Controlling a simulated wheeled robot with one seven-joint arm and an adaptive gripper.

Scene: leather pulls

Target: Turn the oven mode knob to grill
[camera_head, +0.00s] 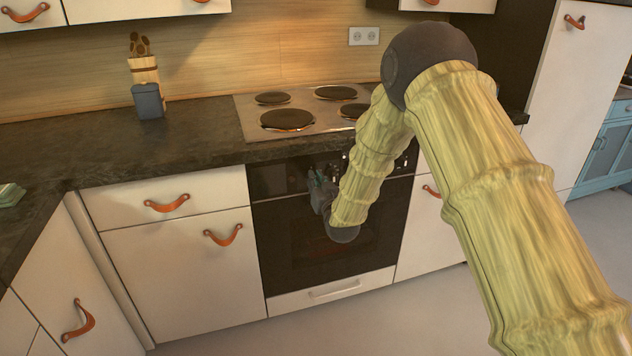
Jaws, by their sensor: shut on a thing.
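The oven (290,240) is black and built in below the hob, with a dark control panel (268,180) along its top. My gripper (316,179) is at this panel, left of its middle, with its fingertips against the panel front. It is shut on a knob there, which my fingers mostly hide. Small pale marks show on the panel near the fingers, too small to read. I cannot tell which mode the knob points to. My arm covers the right part of the panel and of the oven door.
The steel hob (310,105) with dark plates lies above the oven. A dark worktop (190,150) runs left, with a grey container (148,101) and a utensil block (145,68). White drawers with leather pulls (167,203) flank the oven. The floor in front is clear.

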